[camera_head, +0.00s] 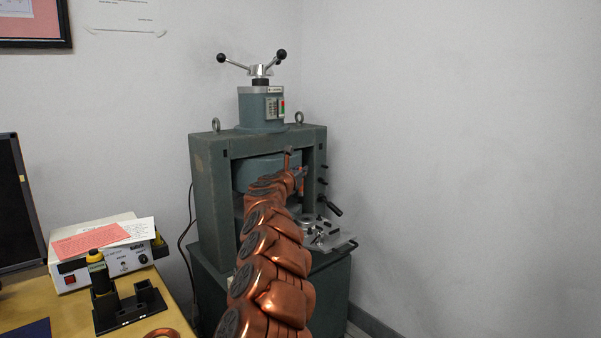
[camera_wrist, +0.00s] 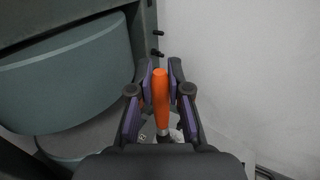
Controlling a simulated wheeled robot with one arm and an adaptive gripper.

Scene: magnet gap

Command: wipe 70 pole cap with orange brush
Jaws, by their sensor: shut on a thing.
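My gripper (camera_wrist: 160,88) is shut on the orange handle of the orange brush (camera_wrist: 161,100) in the wrist view. The brush's lower end, below the handle, is mostly hidden by the gripper body. A bit of orange also shows at the end of my arm in the head view (camera_head: 301,185). The magnet (camera_head: 215,190) is a large grey-green frame with a round pole piece inside, seen as a wide drum (camera_wrist: 70,75) left of my gripper in the wrist view. A second rounded part lies below the drum, with a gap between them. I cannot read any number on the poles.
My copper arm hides part of the magnet's opening. A metal plate with fittings (camera_head: 335,243) juts out at the magnet's right front. Dark knobs stick out of the frame's right side (camera_wrist: 157,54). A desk (camera_head: 60,312) with a white box (camera_head: 100,262) and black stand stands left.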

